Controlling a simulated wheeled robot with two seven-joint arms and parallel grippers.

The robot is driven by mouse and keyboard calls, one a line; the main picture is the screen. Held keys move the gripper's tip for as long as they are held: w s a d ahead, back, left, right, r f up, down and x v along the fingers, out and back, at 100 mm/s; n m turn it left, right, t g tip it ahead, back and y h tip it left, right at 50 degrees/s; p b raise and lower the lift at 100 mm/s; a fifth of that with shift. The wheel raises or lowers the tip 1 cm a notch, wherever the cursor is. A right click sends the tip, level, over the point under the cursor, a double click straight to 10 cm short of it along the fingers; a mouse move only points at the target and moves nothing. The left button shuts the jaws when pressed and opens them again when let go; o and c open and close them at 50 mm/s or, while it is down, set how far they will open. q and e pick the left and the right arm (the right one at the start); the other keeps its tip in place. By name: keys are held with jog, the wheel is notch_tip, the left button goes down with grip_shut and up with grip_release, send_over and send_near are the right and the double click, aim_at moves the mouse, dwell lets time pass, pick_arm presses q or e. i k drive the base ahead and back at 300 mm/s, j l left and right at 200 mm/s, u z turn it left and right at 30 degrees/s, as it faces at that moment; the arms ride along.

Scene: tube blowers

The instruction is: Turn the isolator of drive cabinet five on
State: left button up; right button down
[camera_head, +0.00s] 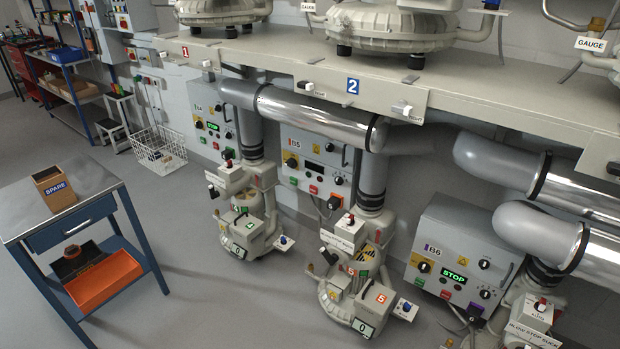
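Drive cabinet five is the grey box labelled B5 (318,151) on the wall below the shelf marked 2, partly covered above by a silver pipe. Its display (313,164) is dark. A yellow-and-black rotary switch (291,161), likely the isolator, is at its upper left; its handle position is too small to read. Neither of my grippers is in view.
Cabinets B4 (200,112) and B6 (455,235) have lit green displays. Machine 5 (352,290) stands on the floor in front of B5, with a vertical pipe at B5's right. A blue-framed table (95,178) and wire basket (160,150) stand left; floor between is clear.

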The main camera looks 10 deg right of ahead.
aim_at(292, 163)
jog(key=i+z, duration=0.1)
jog(key=z, duration=0.3)
jog(key=i+z, duration=0.1)
jog(key=z, duration=0.35)
jog(key=i+j+z, duration=0.6)
jog(key=i+j, duration=0.5)
jog(key=j, duration=0.15)
jog(key=i+j, duration=0.25)
jog(key=j, duration=0.15)
